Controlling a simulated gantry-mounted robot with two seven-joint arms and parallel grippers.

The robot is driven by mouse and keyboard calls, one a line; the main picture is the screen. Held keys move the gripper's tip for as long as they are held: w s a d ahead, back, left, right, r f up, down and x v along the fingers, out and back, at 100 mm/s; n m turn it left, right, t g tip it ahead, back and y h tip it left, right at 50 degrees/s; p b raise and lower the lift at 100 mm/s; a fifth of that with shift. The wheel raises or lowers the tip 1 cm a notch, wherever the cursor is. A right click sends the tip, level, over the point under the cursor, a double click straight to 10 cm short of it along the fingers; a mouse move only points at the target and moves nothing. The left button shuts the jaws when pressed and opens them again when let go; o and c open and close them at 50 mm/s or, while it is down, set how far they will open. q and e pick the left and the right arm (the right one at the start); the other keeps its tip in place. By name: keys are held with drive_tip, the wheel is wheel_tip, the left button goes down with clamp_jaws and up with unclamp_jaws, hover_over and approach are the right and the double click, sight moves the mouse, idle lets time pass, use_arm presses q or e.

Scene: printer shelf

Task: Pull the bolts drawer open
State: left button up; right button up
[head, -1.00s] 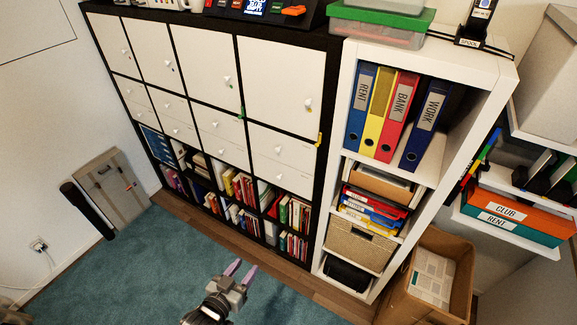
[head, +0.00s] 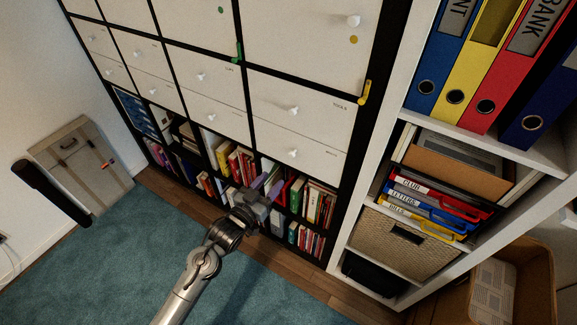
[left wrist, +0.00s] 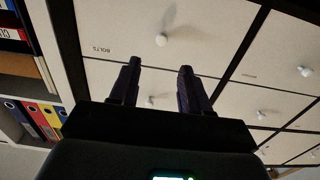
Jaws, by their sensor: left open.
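The bolts drawer (head: 315,145) is a white front, closed, in the dark shelf unit, below the drawer marked TOOLS. Its small white knob (head: 292,153) sits at the middle of the front. In the left wrist view the drawer front (left wrist: 120,72) carries the label BOLTS, with its knob (left wrist: 161,40) beyond the fingertips. My left gripper (head: 267,185) is open and empty, in front of the book row and below the drawer in the head view. In the left wrist view its two fingers (left wrist: 158,66) stand apart, and the knob is not between their tips. My right gripper is not in view.
The TOOLS drawer (head: 295,95) is directly above. Books (head: 312,205) fill the cubbies below. A white shelf (head: 345,235) with binders and trays stands at the right, beside a cardboard box (head: 540,290). The blue carpet (head: 110,265) is mostly clear.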

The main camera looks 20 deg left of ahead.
sight(291, 155)
use_arm(q)
drive_tip(key=w+b, duration=0.1)
drive_tip(key=w, duration=0.2)
drive_tip(key=w+d+b, duration=0.1)
drive_tip(key=w, duration=0.5)
drive_tip(key=shift+w+d+b, duration=0.2)
drive_tip(key=shift+w+b, duration=0.1)
drive_tip(key=shift+b, duration=0.1)
drive_tip(key=shift+w+d+r, duration=0.1)
drive_tip(key=shift+w+d, duration=0.1)
drive_tip(key=shift+w, duration=0.35)
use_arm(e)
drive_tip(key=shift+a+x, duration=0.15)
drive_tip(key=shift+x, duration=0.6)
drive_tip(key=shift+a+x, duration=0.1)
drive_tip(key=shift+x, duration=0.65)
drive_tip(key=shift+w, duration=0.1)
use_arm(q)
clamp_jaws()
